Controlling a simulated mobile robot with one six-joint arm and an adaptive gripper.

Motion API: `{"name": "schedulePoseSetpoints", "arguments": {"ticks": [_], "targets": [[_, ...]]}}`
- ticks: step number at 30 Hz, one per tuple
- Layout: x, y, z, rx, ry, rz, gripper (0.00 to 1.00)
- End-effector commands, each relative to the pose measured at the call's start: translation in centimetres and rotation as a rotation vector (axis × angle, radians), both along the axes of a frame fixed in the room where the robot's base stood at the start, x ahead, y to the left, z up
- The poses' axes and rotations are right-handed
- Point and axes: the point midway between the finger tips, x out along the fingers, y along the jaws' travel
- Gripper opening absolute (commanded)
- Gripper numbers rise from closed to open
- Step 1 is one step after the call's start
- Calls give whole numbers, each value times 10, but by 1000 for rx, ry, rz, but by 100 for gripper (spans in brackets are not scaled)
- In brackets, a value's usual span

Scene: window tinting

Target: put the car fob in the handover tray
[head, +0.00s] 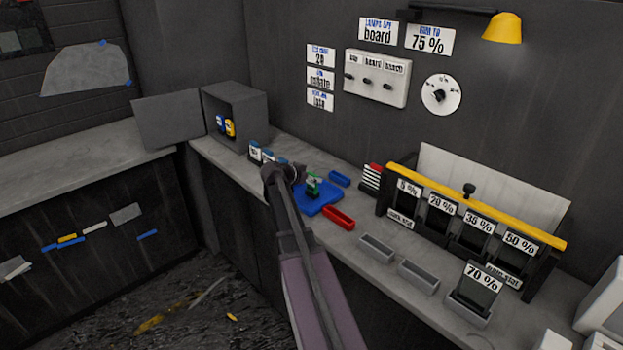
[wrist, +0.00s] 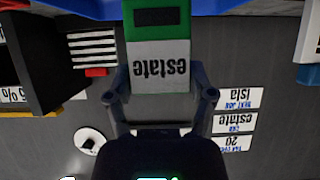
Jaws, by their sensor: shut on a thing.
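My gripper (wrist: 160,92) is shut on a green and white fob (wrist: 158,62) marked "estate", which reads upside down in the wrist view. In the head view the green fob (head: 313,185) shows just beyond my dark wrist, over a flat blue tray (head: 325,207). I take this tray for the handover tray; no label on it is readable. The tray's blue edge (wrist: 225,6) also shows at the top of the wrist view. I cannot tell whether the fob touches the tray.
A grey open box (head: 247,105) holding blue and yellow fobs (head: 230,127) stands to the left. A yellow-topped film rack (head: 470,204) stands to the right.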

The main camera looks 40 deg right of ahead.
Motion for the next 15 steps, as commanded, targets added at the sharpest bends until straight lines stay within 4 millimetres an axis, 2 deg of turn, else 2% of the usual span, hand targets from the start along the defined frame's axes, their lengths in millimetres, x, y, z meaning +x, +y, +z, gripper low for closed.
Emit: {"name": "schedulePoseSetpoints", "arguments": {"ticks": [4,5,7,15], "targets": [[0,0,-4,0,0,0,9],[0,0,-3,0,0,0,79],[0,0,-3,0,0,0,100],[0,0,-3,0,0,0,100]]}}
